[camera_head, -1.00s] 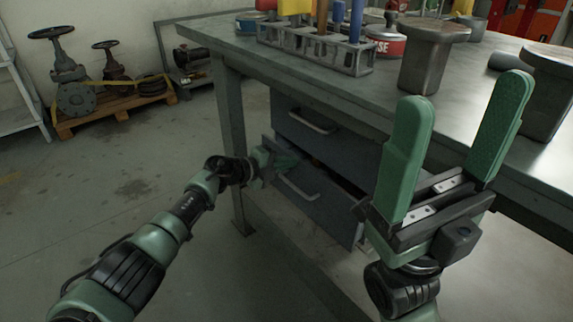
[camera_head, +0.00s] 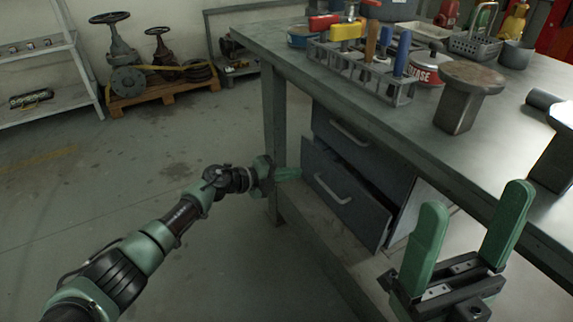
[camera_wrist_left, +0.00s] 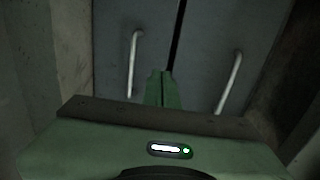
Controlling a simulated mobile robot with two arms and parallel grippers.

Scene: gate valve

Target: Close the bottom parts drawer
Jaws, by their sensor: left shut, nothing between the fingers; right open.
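The bottom drawer (camera_head: 345,205) is a dark blue-grey front with a pale bar handle, under the workbench. It stands out a little from the upper drawer (camera_head: 348,137), with a dark gap along its top edge. My left gripper (camera_head: 297,173) is shut and empty, its fingertips at the left end of the bottom drawer front; contact is unclear. In the left wrist view the shut fingers (camera_wrist_left: 162,80) point at two drawer fronts with handles, close to the dark seam between them. My right gripper (camera_head: 475,240) is open and empty, in front of the bench edge.
The workbench top (camera_head: 420,115) carries a tool rack (camera_head: 365,72), a red-labelled tin (camera_head: 428,68) and metal parts. A bench leg (camera_head: 274,140) stands left of the drawers. A pallet with valves (camera_head: 160,92) is at the back left. The floor on the left is clear.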

